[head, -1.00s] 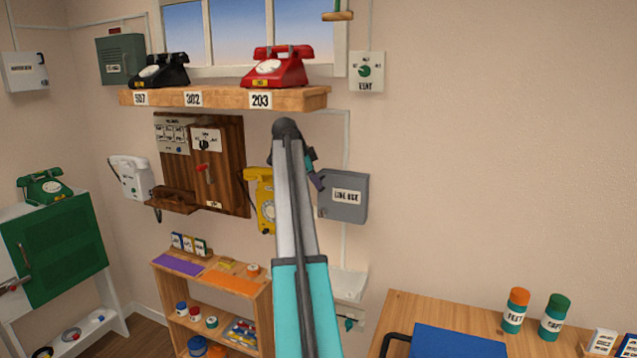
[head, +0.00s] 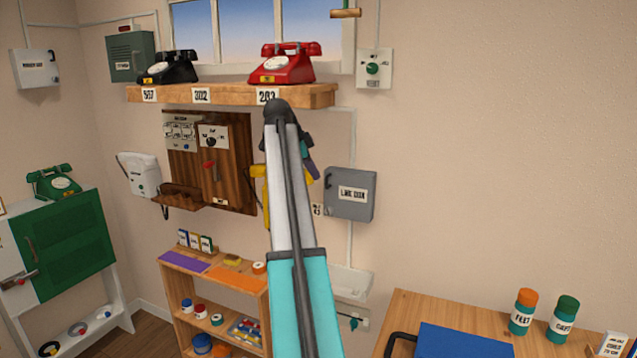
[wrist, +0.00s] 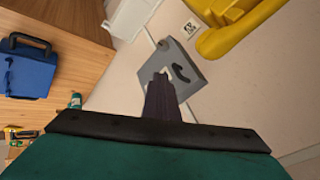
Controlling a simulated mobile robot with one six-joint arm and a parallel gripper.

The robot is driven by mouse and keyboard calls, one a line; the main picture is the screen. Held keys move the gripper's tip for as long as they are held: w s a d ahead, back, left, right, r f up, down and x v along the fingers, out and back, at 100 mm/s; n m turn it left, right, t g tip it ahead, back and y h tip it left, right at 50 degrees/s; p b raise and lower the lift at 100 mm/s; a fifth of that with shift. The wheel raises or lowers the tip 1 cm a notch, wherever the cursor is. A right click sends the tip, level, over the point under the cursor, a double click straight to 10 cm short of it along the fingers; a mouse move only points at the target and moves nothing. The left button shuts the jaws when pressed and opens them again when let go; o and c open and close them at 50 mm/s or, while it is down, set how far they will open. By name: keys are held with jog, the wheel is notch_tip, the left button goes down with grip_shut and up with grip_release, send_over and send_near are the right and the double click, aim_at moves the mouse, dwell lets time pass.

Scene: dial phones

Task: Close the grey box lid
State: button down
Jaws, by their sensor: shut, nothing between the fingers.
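The grey box (head: 350,194) labelled LINE BOX hangs on the wall, right of my arm in the head view. In the head view my gripper (head: 311,168) shows partly behind my arm, left of the box. Contact with the box cannot be told.
A yellow phone (wrist: 236,22) is beside the box, mostly hidden by my arm in the head view. A small tag (head: 317,209) is on the wall left of the box. A wooden table (head: 400,310) with a blue case (head: 460,341) stands below right. Wall to the right is bare.

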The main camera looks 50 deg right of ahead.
jog(key=shift+w+b+v, duration=0.15)
jog(key=shift+b+v, duration=0.05)
jog(key=shift+v, duration=0.85)
jog(key=shift+w+b+v, duration=0.15)
jog(key=shift+b+v, duration=0.05)
jog(key=shift+v, duration=0.85)
